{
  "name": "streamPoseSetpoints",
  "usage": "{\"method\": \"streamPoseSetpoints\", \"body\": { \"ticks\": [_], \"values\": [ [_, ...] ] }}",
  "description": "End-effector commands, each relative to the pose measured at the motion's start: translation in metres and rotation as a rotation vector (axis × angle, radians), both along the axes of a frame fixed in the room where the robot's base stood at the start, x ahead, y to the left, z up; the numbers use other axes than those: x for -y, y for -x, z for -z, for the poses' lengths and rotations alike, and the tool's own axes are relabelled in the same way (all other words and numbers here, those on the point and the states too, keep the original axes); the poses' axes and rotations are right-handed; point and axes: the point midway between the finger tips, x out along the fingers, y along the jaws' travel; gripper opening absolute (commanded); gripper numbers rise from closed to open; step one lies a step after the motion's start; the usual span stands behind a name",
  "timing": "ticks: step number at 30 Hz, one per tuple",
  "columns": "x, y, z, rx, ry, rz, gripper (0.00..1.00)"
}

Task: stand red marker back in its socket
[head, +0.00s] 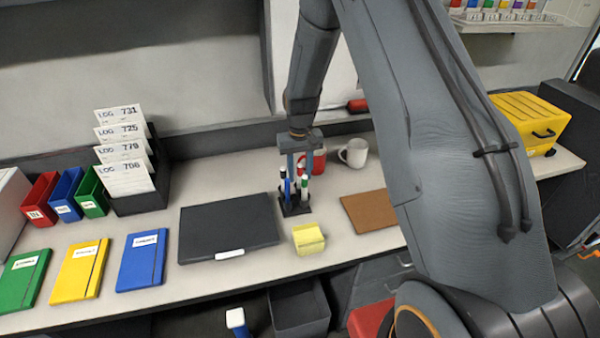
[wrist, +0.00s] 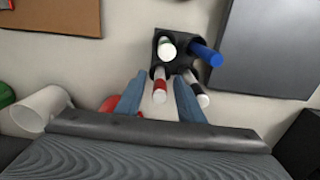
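The black marker holder (wrist: 172,68) stands on the counter; it also shows in the head view (head: 296,209). In the wrist view, the red marker (wrist: 160,84) is at its lower left corner, with a red band and a pale end. I cannot tell how deep it sits. A green-ended marker (wrist: 167,47), a blue marker (wrist: 206,54) and a black-ended marker (wrist: 196,88) are in the other places. My gripper (wrist: 158,84) is above the holder, pointing down. Its fingers are apart, one on each side of the red marker, with gaps visible.
A red mug (head: 319,160) and a white mug (head: 354,153) stand close behind the holder. A dark laptop (head: 229,226) lies to the left, a yellow note block (head: 308,239) in front, and a brown board (head: 370,211) to the right.

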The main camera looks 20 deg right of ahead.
Motion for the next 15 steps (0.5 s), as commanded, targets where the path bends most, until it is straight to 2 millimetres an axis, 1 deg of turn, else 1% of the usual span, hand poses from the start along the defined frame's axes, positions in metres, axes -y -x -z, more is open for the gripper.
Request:
{"method": "streamPoseSetpoints", "body": {
  "ticks": [4,7,11,15],
  "values": [
    [0.000,0.000,-0.001,0.000,0.000,0.000,0.35],
    [0.000,-0.001,-0.006,0.001,0.000,0.000,0.35],
    [0.000,-0.002,-0.021,0.004,0.000,0.000,0.35],
    [0.000,-0.001,-0.043,0.003,0.000,0.000,0.35]
  ]
}}
